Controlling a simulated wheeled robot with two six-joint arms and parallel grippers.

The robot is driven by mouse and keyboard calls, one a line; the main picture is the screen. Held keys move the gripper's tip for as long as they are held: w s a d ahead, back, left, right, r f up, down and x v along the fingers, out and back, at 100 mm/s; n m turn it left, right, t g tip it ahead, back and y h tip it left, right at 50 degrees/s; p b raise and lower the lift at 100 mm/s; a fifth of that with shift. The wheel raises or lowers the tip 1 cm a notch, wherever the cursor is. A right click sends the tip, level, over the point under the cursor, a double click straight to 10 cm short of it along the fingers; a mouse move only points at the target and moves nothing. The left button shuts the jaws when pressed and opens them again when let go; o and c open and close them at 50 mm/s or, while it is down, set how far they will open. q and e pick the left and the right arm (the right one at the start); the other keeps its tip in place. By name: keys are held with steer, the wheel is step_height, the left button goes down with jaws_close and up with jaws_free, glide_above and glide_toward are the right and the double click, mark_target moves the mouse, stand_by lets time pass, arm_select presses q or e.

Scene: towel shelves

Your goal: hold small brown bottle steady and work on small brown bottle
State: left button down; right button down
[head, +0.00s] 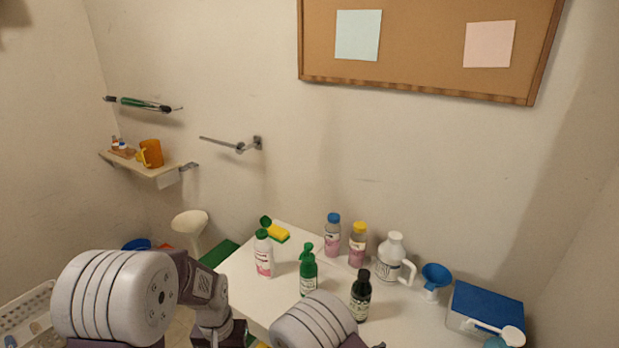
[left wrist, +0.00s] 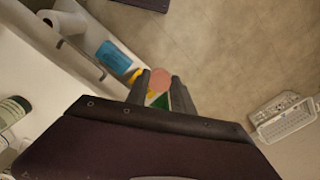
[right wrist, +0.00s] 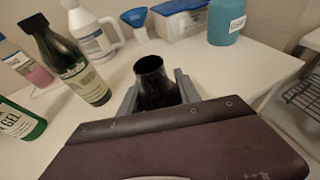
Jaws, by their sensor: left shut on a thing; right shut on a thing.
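The small brown bottle (right wrist: 153,88) stands between the fingers of my right gripper (right wrist: 160,100) in the right wrist view. My right gripper is shut on it, over the white table. Its dark round top faces the camera; I cannot tell clearly whether it is open or capped. In the head view the bottle is hidden behind my right arm. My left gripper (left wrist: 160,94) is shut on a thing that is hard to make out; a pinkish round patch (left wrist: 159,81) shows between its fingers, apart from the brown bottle.
On the table (head: 285,295) stand a tall dark bottle (head: 360,295), a green bottle (head: 308,272), a white jug (head: 393,258), a blue funnel (head: 436,277) and a blue-lidded box (head: 485,307). A white basket (left wrist: 287,120) is right in the left wrist view, with bare floor above.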

steer(key=s+a+r+n+t+y, duration=0.1)
steer(key=a+r+n+t+y, duration=0.2)
steer(key=a+r, duration=0.7)
steer(key=shift+s+a+n+t+y, duration=0.2)
steer(key=shift+s+n+t+y, duration=0.15)
steer(key=shift+n+y, duration=0.3)
arm_select(q)
steer(key=shift+s, duration=0.15)
steer(key=w+d+r+m, duration=0.2)
steer(key=d+r+m, duration=0.65)
steer(key=r, duration=0.65)
steer(key=s+d+r+m, duration=0.2)
steer(key=d+r, duration=0.2)
steer(key=d, duration=0.4)
steer(key=s+d+r+m, duration=0.2)
steer(key=s+d+r, duration=0.1)
steer(key=d, duration=0.6)
steer(key=shift+d+r, duration=0.15)
steer(key=shift+r, duration=0.55)
